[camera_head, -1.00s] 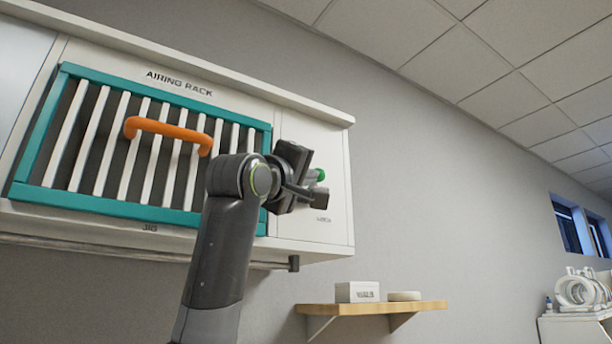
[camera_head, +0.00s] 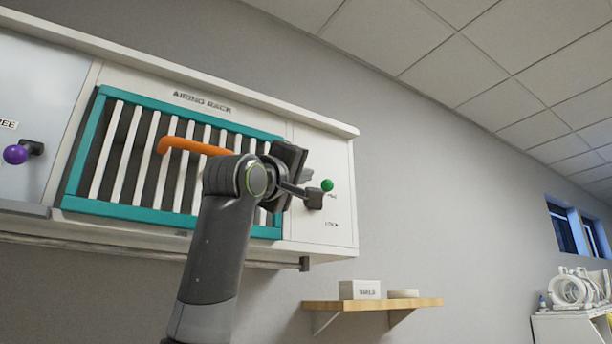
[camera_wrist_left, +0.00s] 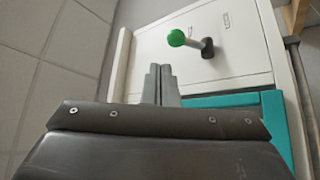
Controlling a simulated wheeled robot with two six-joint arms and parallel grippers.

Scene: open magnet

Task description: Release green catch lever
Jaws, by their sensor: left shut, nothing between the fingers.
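The green catch lever has a round green knob (camera_head: 327,185) on the white panel right of the airing rack. In the left wrist view its green knob (camera_wrist_left: 178,38) sits on a short grey stem from a dark base. My right gripper is not in view.
The teal-framed airing rack (camera_head: 165,215) has white slats and an orange handle (camera_head: 192,146), partly behind my left arm. A purple knob (camera_head: 15,154) is on the left panel. Below right, a wooden shelf (camera_head: 420,303) holds a white box (camera_head: 359,289). Bare wall lies right of the cabinet.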

